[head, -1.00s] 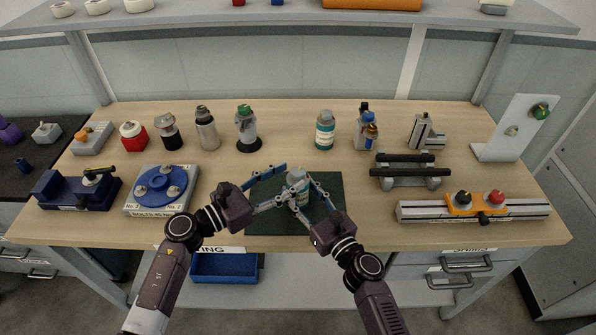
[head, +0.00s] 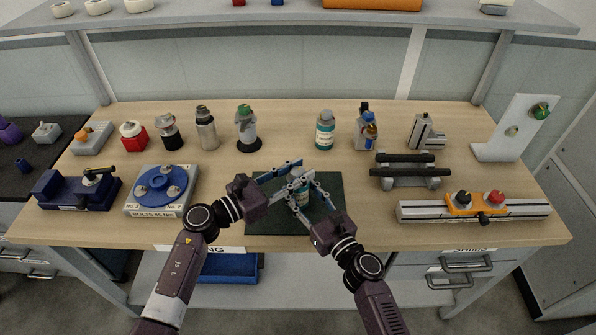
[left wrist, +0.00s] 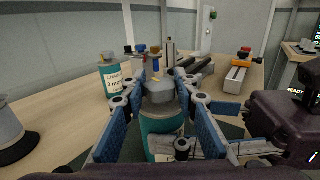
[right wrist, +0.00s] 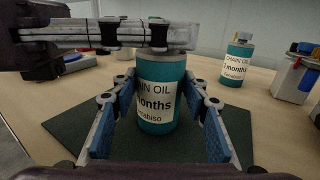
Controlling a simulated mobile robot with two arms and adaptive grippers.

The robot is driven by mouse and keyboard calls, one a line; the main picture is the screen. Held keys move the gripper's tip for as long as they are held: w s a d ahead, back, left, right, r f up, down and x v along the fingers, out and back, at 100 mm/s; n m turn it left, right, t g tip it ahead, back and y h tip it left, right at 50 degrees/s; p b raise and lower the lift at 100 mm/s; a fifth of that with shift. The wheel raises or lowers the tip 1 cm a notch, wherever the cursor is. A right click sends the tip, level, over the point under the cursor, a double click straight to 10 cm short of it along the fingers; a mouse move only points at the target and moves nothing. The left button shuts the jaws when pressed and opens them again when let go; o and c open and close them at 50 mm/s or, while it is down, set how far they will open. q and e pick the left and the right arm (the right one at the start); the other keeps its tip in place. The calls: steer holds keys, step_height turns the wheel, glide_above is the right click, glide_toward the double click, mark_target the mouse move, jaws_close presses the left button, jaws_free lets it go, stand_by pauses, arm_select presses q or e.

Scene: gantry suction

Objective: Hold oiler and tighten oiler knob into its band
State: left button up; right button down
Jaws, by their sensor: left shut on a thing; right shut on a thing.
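The oiler (right wrist: 160,95) is a teal bottle with a white "CHAIN OIL" label. It stands upright on a dark green mat (head: 262,222). Its grey knob (left wrist: 159,91) is on top, between the blue-padded fingers of my left gripper (head: 296,177), which is shut on it from the left. My right gripper (head: 304,196) is shut around the oiler's body from the front right, one finger on each side in the right wrist view (right wrist: 160,125). In the head view the fingers cover most of the oiler. The band and the knob's seating cannot be made out.
A second teal bottle (head: 325,131) stands behind the mat. Several bottles stand at the back left. A blue turntable fixture (head: 161,187) is left, a black-railed stand (head: 409,180) and a long grey rail fixture (head: 420,211) are right. The front table edge is close.

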arm_select(q)
steer(key=shift+w+m+g+h, duration=0.1)
steer(key=shift+m+g+h, duration=1)
steer(key=shift+g, duration=0.5)
steer(key=shift+c, duration=0.2)
steer(key=shift+m+g+h, duration=0.5)
steer(key=shift+m+g, duration=1)
steer(key=shift+g, duration=0.6)
steer(key=shift+f, duration=0.1)
steer(key=o, duration=1.2)
steer(key=a, duration=0.4)
steer(key=s+a, duration=0.1)
steer(key=a, duration=0.3)
steer(key=s+a, duration=0.1)
steer(key=a, duration=0.3)
steer(key=shift+s, duration=0.15)
